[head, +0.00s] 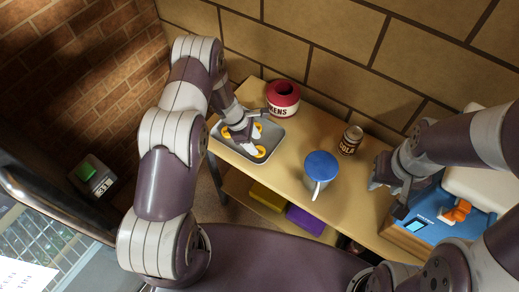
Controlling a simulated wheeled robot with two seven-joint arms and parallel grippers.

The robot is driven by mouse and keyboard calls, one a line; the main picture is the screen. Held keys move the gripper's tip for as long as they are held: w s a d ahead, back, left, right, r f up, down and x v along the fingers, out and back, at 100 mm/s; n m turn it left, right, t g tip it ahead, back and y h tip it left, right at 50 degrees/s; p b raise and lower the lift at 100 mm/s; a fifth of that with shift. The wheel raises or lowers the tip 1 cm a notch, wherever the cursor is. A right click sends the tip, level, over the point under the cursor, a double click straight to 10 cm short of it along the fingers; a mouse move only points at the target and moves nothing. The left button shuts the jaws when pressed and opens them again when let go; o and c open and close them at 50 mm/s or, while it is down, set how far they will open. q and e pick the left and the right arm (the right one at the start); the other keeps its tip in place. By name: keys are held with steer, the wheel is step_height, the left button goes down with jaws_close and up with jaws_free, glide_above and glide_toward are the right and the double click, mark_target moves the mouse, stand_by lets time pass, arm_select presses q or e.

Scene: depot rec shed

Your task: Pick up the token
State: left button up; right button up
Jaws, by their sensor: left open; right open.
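Yellow round tokens lie in a grey metal tray (276,144) at the left end of the wooden table. One token (260,152) shows near the tray's front edge, and more yellow shows beside and behind my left gripper. My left gripper (252,146) is open and points down into the tray, its pale fingertips close to the front token. I cannot tell whether they touch it. The gripper partly hides the other tokens. My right gripper (385,190) is open and empty over the right part of the table, far from the tray.
A red-topped jar (283,92), its label partly reading "KENS", stands behind the tray. A blue-topped mug (321,168) and a small labelled can (350,141) stand mid-table. A blue device (432,228) with an orange part (458,212) is at right. A brick wall backs the table.

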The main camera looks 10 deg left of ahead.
mark_target(259, 150)
arm_select(q)
steer(key=x, duration=0.2)
steer(key=p+x, duration=0.1)
steer(key=shift+s+a+f, duration=0.15)
steer(key=shift+s+f, duration=0.1)
steer(key=shift+f, duration=0.15)
steer(key=shift+w+f, duration=0.25)
steer(key=shift+f, duration=0.05)
steer(key=shift+s+r, duration=0.1)
steer(key=c, duration=0.7)
steer(key=shift+r, duration=0.35)
steer(key=r, duration=0.1)
steer(key=d+r+b, duration=0.1)
steer(key=r, duration=0.1)
steer(key=shift+s+r+b, duration=0.15)
steer(key=shift+r+b, duration=0.15)
steer(key=shift+r, duration=0.05)
steer(key=s+d+r+b, duration=0.2)
steer(key=s+d+r, duration=0.3)
steer(key=d, duration=0.4)
steer(key=shift+d+r, duration=0.3)
steer(key=shift+r, duration=0.5)
